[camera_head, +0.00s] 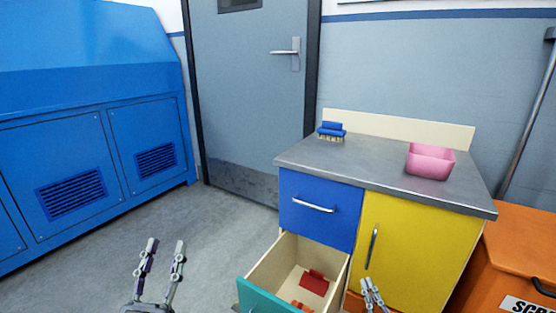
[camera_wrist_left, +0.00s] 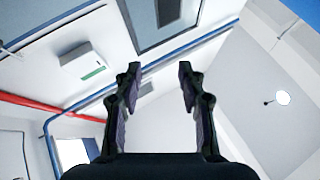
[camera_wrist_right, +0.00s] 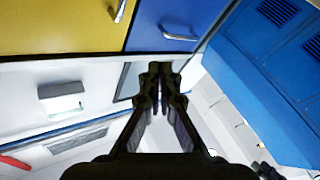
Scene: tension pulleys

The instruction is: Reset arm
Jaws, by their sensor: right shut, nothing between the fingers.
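My left gripper (camera_head: 164,254) is open and empty, raised over the floor at the bottom left of the head view. In the left wrist view its two fingers (camera_wrist_left: 158,75) stand wide apart, with only wall and ceiling behind them. My right gripper (camera_head: 370,284) is at the bottom of the head view, in front of the yellow cabinet door (camera_head: 392,252) and right of the open drawer (camera_head: 262,264). In the right wrist view its fingertips (camera_wrist_right: 160,70) are together with nothing between them.
The open drawer, with a teal front, juts out and holds red items (camera_head: 314,281). A blue drawer (camera_head: 318,210) above is shut. On the counter (camera_head: 370,172) are a blue brush (camera_head: 331,131) and a pink bin (camera_head: 430,161). An orange box (camera_head: 515,260) stands right. Floor (camera_head: 190,225) is clear left.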

